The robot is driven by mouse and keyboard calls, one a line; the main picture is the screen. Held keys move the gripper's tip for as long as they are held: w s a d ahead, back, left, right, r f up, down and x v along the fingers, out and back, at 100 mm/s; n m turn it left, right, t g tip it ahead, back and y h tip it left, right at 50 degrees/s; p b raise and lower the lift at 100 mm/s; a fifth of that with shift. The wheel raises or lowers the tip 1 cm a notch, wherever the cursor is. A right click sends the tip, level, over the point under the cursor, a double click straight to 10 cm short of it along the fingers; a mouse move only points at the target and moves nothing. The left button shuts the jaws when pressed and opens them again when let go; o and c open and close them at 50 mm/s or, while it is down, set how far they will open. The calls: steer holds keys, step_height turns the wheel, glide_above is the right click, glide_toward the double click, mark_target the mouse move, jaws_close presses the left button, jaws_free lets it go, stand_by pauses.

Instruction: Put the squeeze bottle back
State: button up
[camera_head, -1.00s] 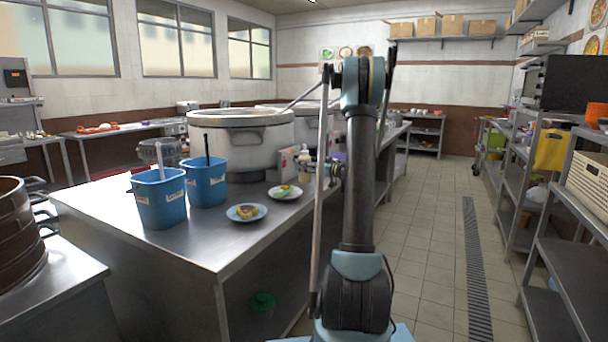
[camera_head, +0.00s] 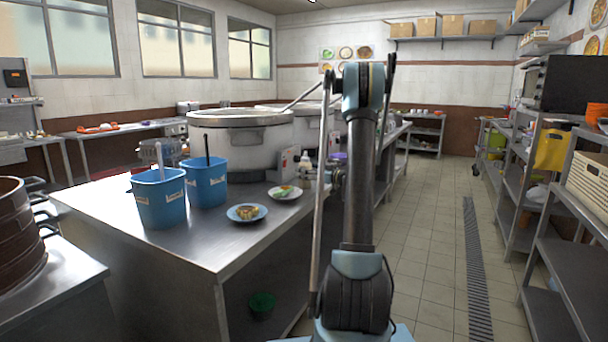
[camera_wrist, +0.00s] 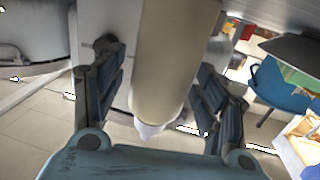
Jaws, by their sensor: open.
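The squeeze bottle (camera_head: 306,162) is a pale bottle standing at the back right of the steel counter, by the large pots. In the wrist view the pale, cream-coloured bottle (camera_wrist: 165,62) fills the middle, with a white tip at its lower end in the picture. My gripper (camera_wrist: 155,75) is open, with one dark finger on each side of the bottle. A gap shows on the left side; contact on the right is hard to judge. In the head view my arm hides most of the gripper.
Two blue tubs (camera_head: 160,200) and two plates of food, one the blue-rimmed plate (camera_head: 246,213), stand on the counter (camera_head: 190,243). A large pot (camera_head: 240,145) stands behind. The tiled floor (camera_head: 425,260) to the right is clear.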

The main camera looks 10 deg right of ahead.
steer(key=v, duration=1.1)
steer(key=s+a+g, duration=0.1)
steer(key=s+a, duration=0.2)
steer(key=s+a+r+m+g+h, duration=0.1)
steer(key=s+a, duration=0.2)
steer(key=s+a+g, duration=0.1)
steer(key=s+a, duration=0.1)
steer(key=a, duration=0.1)
steer(key=shift+s+a+r+g+h, duration=0.1)
steer(key=shift+s+r+g+h, duration=0.05)
steer(key=shift+s+g+h, duration=0.25)
steer(key=s+a+f+m+g+h, duration=0.1)
steer(key=s+a+g+h, duration=0.15)
steer(key=s, duration=0.45)
steer(key=s+a+f+m+g+h, duration=0.1)
steer(key=s+a+m, duration=0.15)
steer(key=s, duration=0.45)
steer(key=s+d+f+m+g+h, duration=0.1)
steer(key=s+d+f+h, duration=0.1)
steer(key=s, duration=0.6)
steer(key=s+d+f+m+g+h, duration=0.1)
steer(key=s+f+m+h, duration=0.1)
steer(key=s+f, duration=0.3)
steer(key=s+d+f+m+g+h, duration=0.1)
steer(key=s+d+f+h, duration=0.1)
steer(key=s, duration=1)
step_height(320, 180, down, 2)
steer(key=shift+s+d+f+h, duration=0.1)
steer(key=shift+s+d+h, duration=0.25)
steer(key=shift+h, duration=0.5)
